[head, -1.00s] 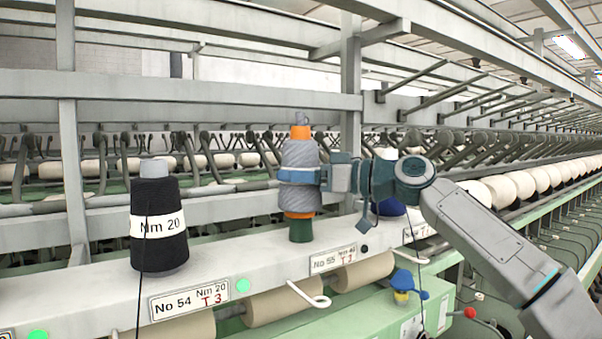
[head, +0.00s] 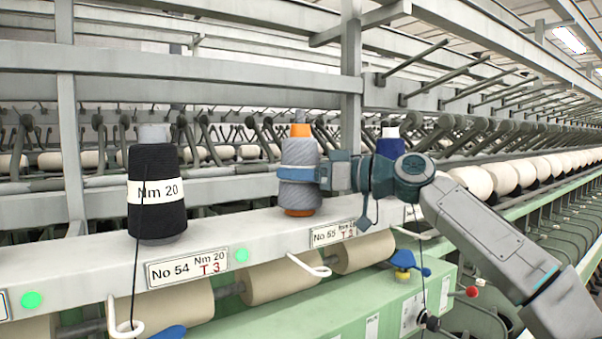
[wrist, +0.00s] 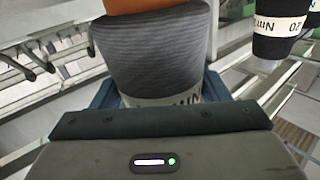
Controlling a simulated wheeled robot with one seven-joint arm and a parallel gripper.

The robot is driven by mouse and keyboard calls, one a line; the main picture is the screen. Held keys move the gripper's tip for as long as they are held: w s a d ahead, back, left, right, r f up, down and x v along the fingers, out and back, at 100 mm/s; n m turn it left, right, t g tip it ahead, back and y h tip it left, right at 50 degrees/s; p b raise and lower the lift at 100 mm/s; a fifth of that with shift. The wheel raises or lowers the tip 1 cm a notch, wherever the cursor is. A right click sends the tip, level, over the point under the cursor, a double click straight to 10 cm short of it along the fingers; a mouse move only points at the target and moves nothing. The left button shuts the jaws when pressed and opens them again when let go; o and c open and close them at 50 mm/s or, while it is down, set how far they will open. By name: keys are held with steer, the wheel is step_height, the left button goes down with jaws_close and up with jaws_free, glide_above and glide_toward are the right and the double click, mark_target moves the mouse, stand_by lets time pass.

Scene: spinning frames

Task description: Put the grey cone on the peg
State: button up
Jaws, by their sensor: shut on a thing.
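The grey cone (head: 302,196), wound on an orange tube, stands upright on the pale rail. It is around the peg (head: 300,116), whose small grey tip shows above the orange top. The orange bottom rim is down at the rail; I see no gap there, and the rest of the peg is hidden inside. My gripper (head: 298,174) comes from the right and is shut around the middle of the cone. In the wrist view the cone (wrist: 155,50) fills the space between the fingers, with a white label partly visible low on it.
A black cone (head: 157,213) labelled Nm 20 stands to the left on the rail (head: 90,250). A dark blue cone (head: 390,146) is close behind my gripper on the right. White hooks (head: 300,265) stick out from the rail's front. Bars run behind.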

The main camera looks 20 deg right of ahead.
steer(key=o, duration=1.4)
steer(key=shift+c, duration=0.2)
steer(key=b+v, duration=0.2)
steer(key=v, duration=1.1)
steer(key=shift+s+d+b, duration=0.3)
steer(key=shift+b, duration=0.1)
steer(key=shift+r, duration=0.1)
